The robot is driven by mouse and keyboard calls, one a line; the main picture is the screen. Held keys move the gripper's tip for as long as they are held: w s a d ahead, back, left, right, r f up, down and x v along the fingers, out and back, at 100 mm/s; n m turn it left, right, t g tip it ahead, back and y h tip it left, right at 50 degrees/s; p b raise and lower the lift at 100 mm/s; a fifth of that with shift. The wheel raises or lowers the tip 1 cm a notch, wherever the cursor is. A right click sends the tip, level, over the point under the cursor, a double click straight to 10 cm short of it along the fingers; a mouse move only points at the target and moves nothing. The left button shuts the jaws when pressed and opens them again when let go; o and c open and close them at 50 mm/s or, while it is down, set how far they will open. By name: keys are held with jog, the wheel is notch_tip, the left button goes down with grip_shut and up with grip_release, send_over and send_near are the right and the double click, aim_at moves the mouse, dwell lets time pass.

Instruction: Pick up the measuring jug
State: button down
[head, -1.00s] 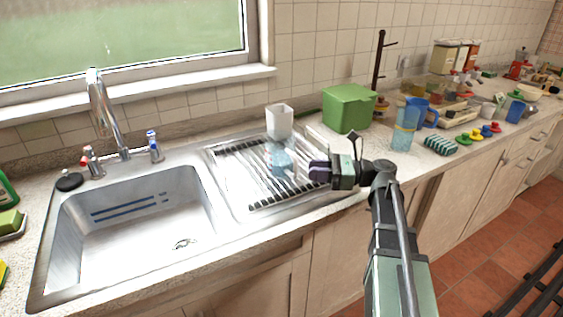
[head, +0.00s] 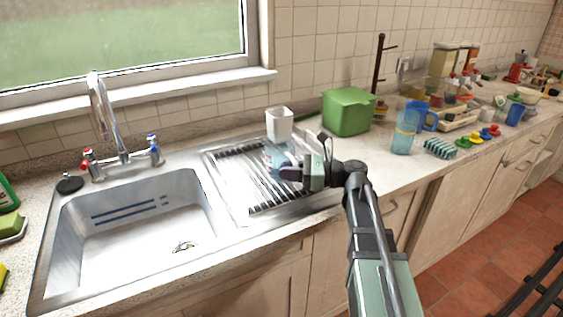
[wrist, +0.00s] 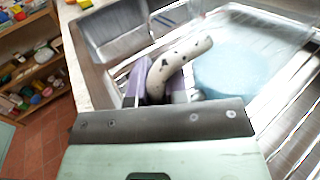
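The measuring jug (head: 277,155) is a see-through, pale blue vessel on the draining rack beside the sink. In the wrist view its wide blue body (wrist: 228,72) fills the upper right, with a pale, dark-speckled curved handle (wrist: 182,62) toward my gripper. My gripper (head: 289,172) is at the jug's right side in the head view. Its purple fingers (wrist: 160,90) lie on either side of the handle's near end. Whether they press on the handle is not clear. The gripper hides part of the jug in the head view.
A white container (head: 279,124) stands behind the jug on the drainer. A blue tumbler (head: 404,135) and blue jug (head: 430,120) stand farther right. The sink (head: 135,235) is empty.

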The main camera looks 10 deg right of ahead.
jog(key=shift+r, duration=0.15)
dwell(0.3)
notch_tip(320, 180, up, 20)
jog(key=p, duration=2)
jog(key=shift+d, duration=0.1)
